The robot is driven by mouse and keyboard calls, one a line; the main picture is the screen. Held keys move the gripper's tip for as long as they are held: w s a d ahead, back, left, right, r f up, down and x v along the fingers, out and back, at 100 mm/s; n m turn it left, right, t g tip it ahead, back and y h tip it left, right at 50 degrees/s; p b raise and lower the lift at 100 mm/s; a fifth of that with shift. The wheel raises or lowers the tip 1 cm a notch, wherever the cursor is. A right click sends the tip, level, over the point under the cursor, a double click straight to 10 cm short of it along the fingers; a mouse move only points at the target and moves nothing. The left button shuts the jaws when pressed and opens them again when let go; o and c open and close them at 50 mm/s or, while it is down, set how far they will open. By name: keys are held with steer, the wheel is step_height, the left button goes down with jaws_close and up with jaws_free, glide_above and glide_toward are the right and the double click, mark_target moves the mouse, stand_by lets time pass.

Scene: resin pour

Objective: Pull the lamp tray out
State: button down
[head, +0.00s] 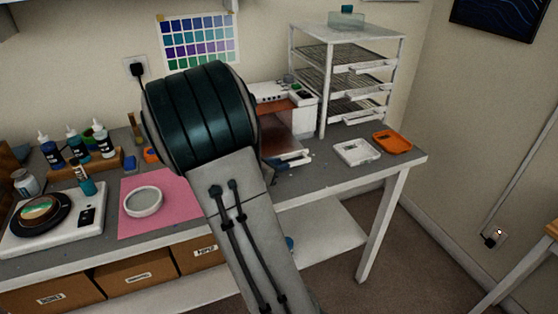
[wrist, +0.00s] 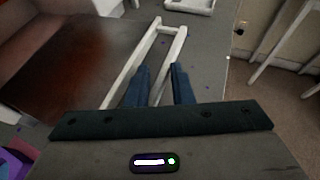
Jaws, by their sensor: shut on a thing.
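The UV lamp (head: 305,112), a white box with a reddish front, stands at the back of the bench, partly hidden behind my arm. The white handle (head: 293,159) of its tray shows low at its front, just right of my arm. In the wrist view the handle (wrist: 168,28) is a narrow white loop. My gripper (wrist: 160,75) has its two dark blue fingers on either side of the loop's near bar, shut on it. A reddish-brown panel (wrist: 75,60) lies left of the handle. In the head view my arm hides the fingers and much of the lamp.
A white tray (head: 357,151) and an orange tray (head: 392,141) lie on the bench to the right, before a white rack (head: 323,85). A pink mat (head: 150,215) with a white dish (head: 143,201) and a scale (head: 60,225) are at left. The bench's front edge is close.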

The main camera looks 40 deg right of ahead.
steer(key=shift+s+a+f, duration=0.1)
steer(key=shift+s+a, duration=0.1)
steer(key=shift+s, duration=0.45)
steer(key=shift+w, duration=0.1)
steer(key=c, duration=1.3)
jaws_free()
steer(key=v, duration=1.3)
steer(key=shift+a, duration=0.35)
